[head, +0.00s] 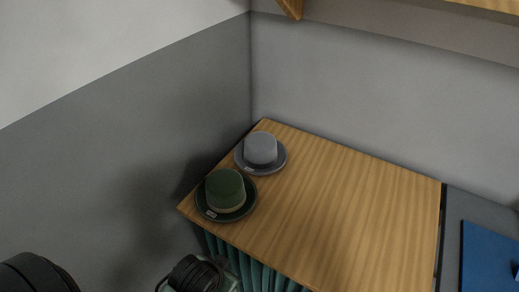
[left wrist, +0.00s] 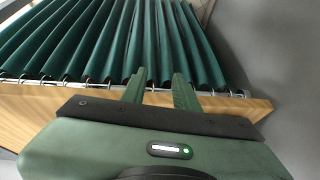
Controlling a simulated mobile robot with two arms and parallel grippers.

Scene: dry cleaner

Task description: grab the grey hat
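The grey hat (head: 261,149) sits upright, brim down, near the back left corner of the wooden table top. A small pale tag shows on its brim. A dark green hat (head: 225,190) is just in front of it, at the table's left front corner; their brims are very close or touching. My left gripper's wrist shows at the bottom of the head view, below the table's front edge. In the left wrist view my left gripper (left wrist: 159,80) has its two green fingers apart with nothing between them, facing the curtain. My right gripper is not in view.
The wooden table top (head: 340,205) is clear to the right of the hats. A pleated green curtain (left wrist: 100,38) hangs from rings under its edge. Grey walls close off the left and back. A blue panel (head: 490,258) lies at the lower right, and a wooden shelf (head: 480,5) is above.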

